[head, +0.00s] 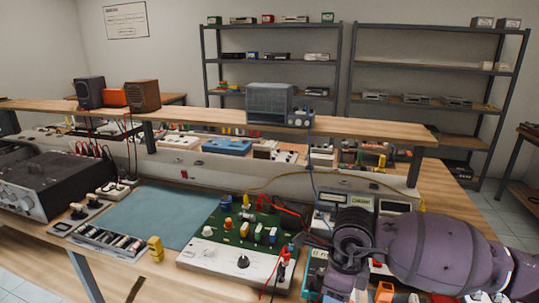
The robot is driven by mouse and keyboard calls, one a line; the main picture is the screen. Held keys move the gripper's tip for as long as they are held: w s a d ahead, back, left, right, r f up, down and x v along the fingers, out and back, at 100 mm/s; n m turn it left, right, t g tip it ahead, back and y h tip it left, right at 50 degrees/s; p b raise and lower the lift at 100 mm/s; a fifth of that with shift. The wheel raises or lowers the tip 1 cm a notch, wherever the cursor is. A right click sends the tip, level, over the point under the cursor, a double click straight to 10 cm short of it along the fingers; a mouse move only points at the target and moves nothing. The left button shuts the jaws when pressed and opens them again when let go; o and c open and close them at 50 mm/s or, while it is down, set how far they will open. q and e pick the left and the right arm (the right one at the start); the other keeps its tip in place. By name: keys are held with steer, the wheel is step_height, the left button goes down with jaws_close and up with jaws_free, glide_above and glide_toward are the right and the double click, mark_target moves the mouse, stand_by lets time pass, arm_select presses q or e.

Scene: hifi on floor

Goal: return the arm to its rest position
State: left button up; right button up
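My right arm (430,250), purple with dark joint rings, comes in from the right edge over the right front of the workbench. It bends at a dark joint (353,235) and a link runs down toward the bottom edge. No fingers show on it, so I cannot see the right gripper or anything it might hold. My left arm and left gripper are not in view.
A green circuit board (243,232) on a white base lies left of my arm. A blue mat (150,212), black hi-fi unit (62,182) and parts tray (110,241) are further left. Meters (345,202) stand close behind the arm. A raised shelf (355,127) spans the bench.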

steer(key=a+r+m+t+y, duration=0.1)
steer(key=a+r+m+y, duration=0.7)
steer(key=a+r+y, duration=0.85)
steer(key=w+d+f+m+t+h, duration=0.2)
steer(key=w+d+f+m+t, duration=0.15)
steer(key=d+m+t, duration=0.55)
steer(key=w+d+f+m+t+h, duration=0.3)
steer(key=m+t, duration=0.4)
steer(key=m, duration=0.6)
steer(key=s+d+f+m+h, duration=0.3)
steer(key=d+f+m+h, duration=0.55)
steer(key=f+m, duration=0.35)
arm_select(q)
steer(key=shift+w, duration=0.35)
arm_select(e)
steer(key=s+d+f+m+g+h, duration=0.2)
steer(key=s+d+f, duration=0.3)
steer(key=s+f, duration=0.4)
steer(key=s+d+f+m+g+h, duration=0.2)
steer(key=s+d+f, duration=0.3)
steer(key=s+f, duration=0.5)
steer(key=shift+s+m+g, duration=0.8)
steer(key=shift+s+g, duration=0.1)
steer(key=shift+s, duration=0.2)
